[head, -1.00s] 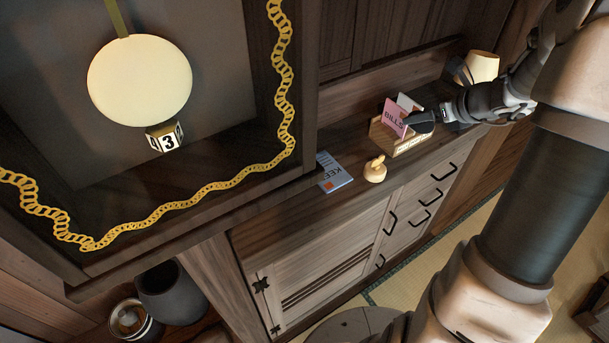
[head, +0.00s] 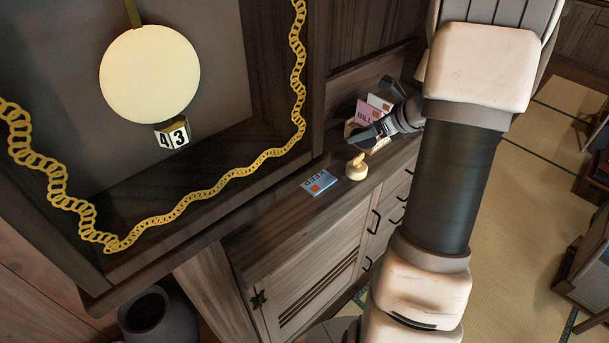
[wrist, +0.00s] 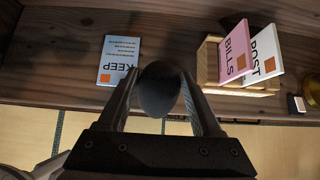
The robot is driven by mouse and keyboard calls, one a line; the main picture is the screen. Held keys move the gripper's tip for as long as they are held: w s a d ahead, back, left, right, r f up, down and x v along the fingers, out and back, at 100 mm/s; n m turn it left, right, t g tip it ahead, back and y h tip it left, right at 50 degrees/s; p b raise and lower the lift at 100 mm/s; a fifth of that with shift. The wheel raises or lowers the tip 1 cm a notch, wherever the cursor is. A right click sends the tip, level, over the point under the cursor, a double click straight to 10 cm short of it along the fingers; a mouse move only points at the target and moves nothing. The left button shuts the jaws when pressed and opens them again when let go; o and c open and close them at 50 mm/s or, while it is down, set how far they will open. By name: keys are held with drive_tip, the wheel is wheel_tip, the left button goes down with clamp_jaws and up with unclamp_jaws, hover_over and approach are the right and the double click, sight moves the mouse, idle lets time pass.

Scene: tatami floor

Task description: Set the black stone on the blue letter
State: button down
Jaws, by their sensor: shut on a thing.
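The black stone (wrist: 159,88) is a dark, smooth, rounded piece between the two fingers of my gripper (wrist: 160,92), which is shut on it. The blue letter (wrist: 118,60), marked KEEP with an orange square, lies flat on the wooden cabinet top, left of and beyond the stone in the wrist view. In the head view the blue letter (head: 318,183) lies near the cabinet's front edge, and my gripper (head: 362,138) is to its upper right, over the cabinet, apart from the letter. I cannot clearly make out the stone in the head view.
A wooden rack (wrist: 207,62) holds a pink BILLS letter (wrist: 234,57) and a white POST letter (wrist: 264,56). A dark alcove frame with a gold chain (head: 205,190) rises at left.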

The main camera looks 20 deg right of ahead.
drive_tip(key=b, duration=0.2)
hover_over(318, 181)
wheel_tip(318, 181, down, 7)
drive_tip(key=shift+d+r, duration=0.15)
drive_tip(key=shift+r, duration=0.05)
drive_tip(key=shift+w+f, duration=0.1)
drive_tip(key=shift+f, duration=1.9)
drive_tip(key=shift+b, duration=0.3)
drive_tip(key=shift+f, duration=0.2)
drive_tip(key=shift+c, duration=0.3)
unclamp_jaws()
